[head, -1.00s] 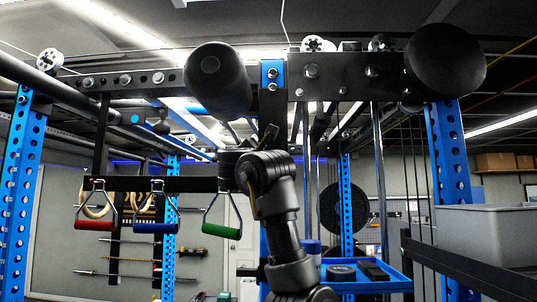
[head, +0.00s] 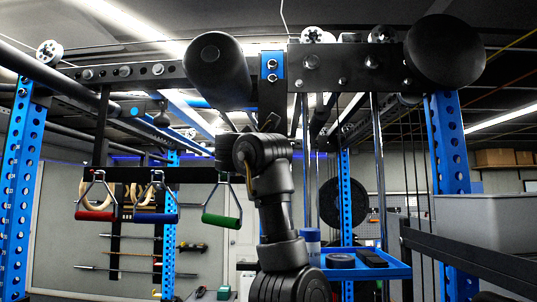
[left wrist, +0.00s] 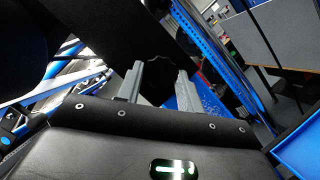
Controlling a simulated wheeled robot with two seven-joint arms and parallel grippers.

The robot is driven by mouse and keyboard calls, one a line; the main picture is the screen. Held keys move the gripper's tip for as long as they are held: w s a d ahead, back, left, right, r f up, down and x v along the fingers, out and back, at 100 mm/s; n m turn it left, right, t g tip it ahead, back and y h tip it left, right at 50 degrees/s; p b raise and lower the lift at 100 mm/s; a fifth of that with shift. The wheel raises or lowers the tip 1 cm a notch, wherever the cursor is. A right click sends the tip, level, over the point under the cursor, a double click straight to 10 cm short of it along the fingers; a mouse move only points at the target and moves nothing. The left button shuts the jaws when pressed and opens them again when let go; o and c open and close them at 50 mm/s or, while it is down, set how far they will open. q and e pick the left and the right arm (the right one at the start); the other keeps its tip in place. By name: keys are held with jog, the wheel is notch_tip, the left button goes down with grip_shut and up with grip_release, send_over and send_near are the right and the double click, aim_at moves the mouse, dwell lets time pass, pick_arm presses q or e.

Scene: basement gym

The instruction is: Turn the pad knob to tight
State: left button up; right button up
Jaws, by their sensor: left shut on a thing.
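The pad knob (left wrist: 157,72) is a black knob with a scalloped edge, seen in the left wrist view against a dark surface. My left gripper (left wrist: 159,80) has its two grey fingers on either side of the knob and is shut on it. In the head view my left arm rises at the middle, and its wrist covers the fingers and the knob. The black roller pad (head: 218,70) sticks out above my wrist. My right gripper is not in view.
A black round pad (head: 445,52) sits on the upper right of the blue rack. Red (head: 95,215), blue (head: 155,218) and green (head: 221,222) handles hang left of my arm. A blue tray (head: 385,270) and a grey bin (head: 485,223) are at the right.

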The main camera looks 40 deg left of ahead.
pick_arm(q)
jog(key=shift+w+d+r+m+g+y+b, duration=0.15)
jog(key=shift+m+g+b, duration=0.9)
jog(key=shift+m, duration=2)
jog(key=shift+r+m+g+y+b, duration=0.15)
jog(key=shift+m+g+b, duration=0.35)
jog(key=shift+m+g, duration=1.8)
jog(key=shift+w+d+r+m+g+b, duration=0.15)
jog(key=shift+m+g+b, duration=0.5)
jog(key=shift+m, duration=3.1)
jog(key=o, duration=1)
jog(key=shift+s+r, duration=0.1)
jog(key=shift+r, duration=0.05)
jog(key=shift+a, duration=0.1)
